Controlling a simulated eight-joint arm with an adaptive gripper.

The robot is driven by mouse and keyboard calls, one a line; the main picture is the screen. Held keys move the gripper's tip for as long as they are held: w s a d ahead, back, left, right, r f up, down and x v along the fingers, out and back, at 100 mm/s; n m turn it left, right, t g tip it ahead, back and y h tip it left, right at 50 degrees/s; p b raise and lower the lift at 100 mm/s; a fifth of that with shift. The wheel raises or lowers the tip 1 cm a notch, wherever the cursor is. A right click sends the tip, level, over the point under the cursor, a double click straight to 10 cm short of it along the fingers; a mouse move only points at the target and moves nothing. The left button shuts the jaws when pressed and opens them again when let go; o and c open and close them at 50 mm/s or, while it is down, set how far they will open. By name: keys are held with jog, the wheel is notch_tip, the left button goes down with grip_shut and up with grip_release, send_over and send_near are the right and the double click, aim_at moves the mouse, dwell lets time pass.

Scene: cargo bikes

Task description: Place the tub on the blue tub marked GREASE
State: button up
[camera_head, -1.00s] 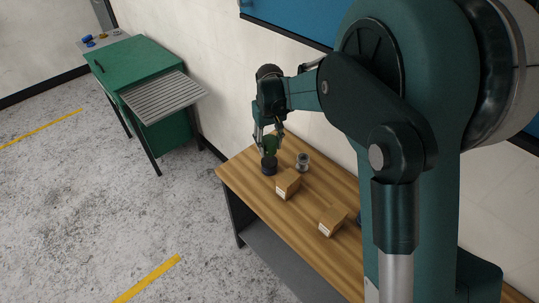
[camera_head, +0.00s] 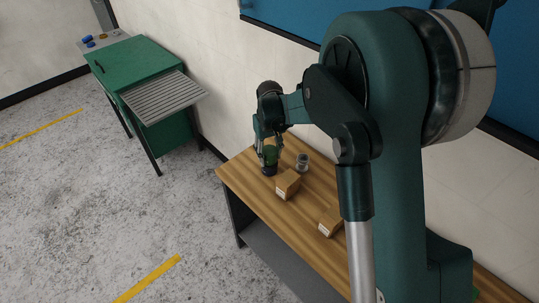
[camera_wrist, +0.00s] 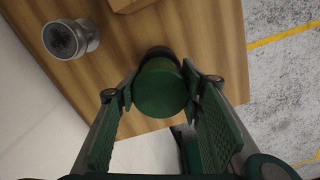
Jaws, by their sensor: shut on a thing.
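My gripper (camera_wrist: 158,90) is shut on a green, round tub (camera_wrist: 161,92), with one finger on each side in the wrist view. In the head view my gripper (camera_head: 268,143) points down over the far left end of the wooden table. The green tub (camera_head: 270,154) shows between its fingers, just above a dark round thing (camera_head: 269,169). That dark thing also shows partly behind the tub in the wrist view (camera_wrist: 158,51). I cannot tell whether the two touch. Small blue things (camera_head: 89,44) sit on the shelf at the back left; no marking is readable.
A grey metal round part (camera_head: 302,162) and two cardboard boxes (camera_head: 287,184) (camera_head: 331,221) stand on the wooden table (camera_head: 243,181). A green cabinet (camera_head: 137,65) with a slatted shelf stands behind. The floor between them is clear.

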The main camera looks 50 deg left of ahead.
aim_at(270, 150)
jog(key=shift+f, duration=0.2)
jog(key=o, duration=1.1)
jog(key=shift+c, duration=0.2)
jog(key=shift+r, duration=0.15)
notch_tip(270, 150, up, 12)
jog(key=shift+b, duration=0.4)
